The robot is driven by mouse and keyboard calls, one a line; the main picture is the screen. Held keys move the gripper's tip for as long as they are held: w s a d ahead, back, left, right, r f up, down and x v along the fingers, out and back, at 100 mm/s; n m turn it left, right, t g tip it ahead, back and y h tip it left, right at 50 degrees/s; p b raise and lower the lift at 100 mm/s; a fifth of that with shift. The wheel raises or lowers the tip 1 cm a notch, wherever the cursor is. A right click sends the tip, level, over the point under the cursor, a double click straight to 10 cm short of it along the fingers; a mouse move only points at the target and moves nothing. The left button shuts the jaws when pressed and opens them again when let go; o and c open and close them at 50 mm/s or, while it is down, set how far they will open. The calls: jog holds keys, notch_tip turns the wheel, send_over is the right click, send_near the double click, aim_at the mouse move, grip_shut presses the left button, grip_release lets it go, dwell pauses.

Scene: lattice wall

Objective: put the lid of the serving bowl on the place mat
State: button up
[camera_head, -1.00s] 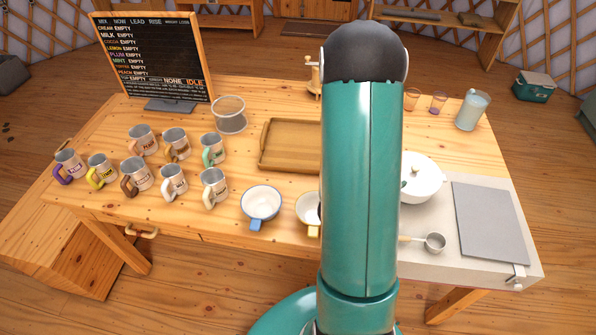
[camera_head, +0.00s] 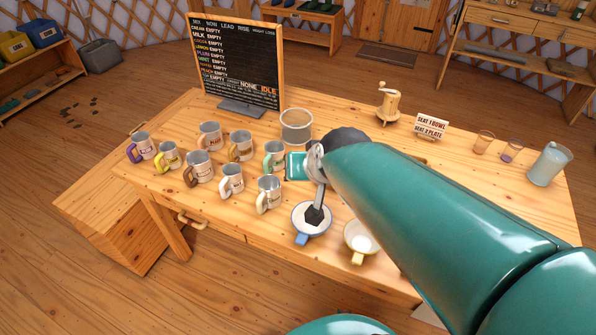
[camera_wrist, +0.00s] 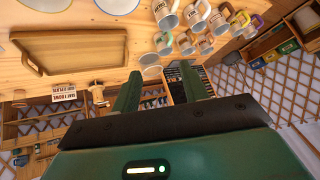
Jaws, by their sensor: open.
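The serving bowl, its lid and the place mat are not visible in either current view; my arm covers the right part of the table. My gripper (camera_wrist: 160,72) shows in the wrist view with its two green fingers apart and nothing between them. In that view the table appears at the top, upside down, with the fingers below the mugs. In the head view my arm reaches left over the table, its end near the blue-handled bowl (camera_head: 312,232); the fingers cannot be made out clearly there.
Several mugs (camera_head: 198,168) stand on the left of the table (camera_head: 235,220). A yellow-handled bowl (camera_head: 360,240) is beside the blue-handled one. A wooden tray (camera_wrist: 70,50) shows in the wrist view. A grinder (camera_head: 389,103), small sign (camera_head: 431,127) and jug (camera_head: 549,164) stand at the back.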

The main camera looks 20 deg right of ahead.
jog(key=s+a+r+n+g, duration=0.2)
jog(key=s+r+n, duration=0.1)
jog(key=s, duration=0.6)
jog(key=shift+s+a+r, duration=0.2)
jog(key=shift+a, duration=0.2)
jog(key=shift+o, duration=0.3)
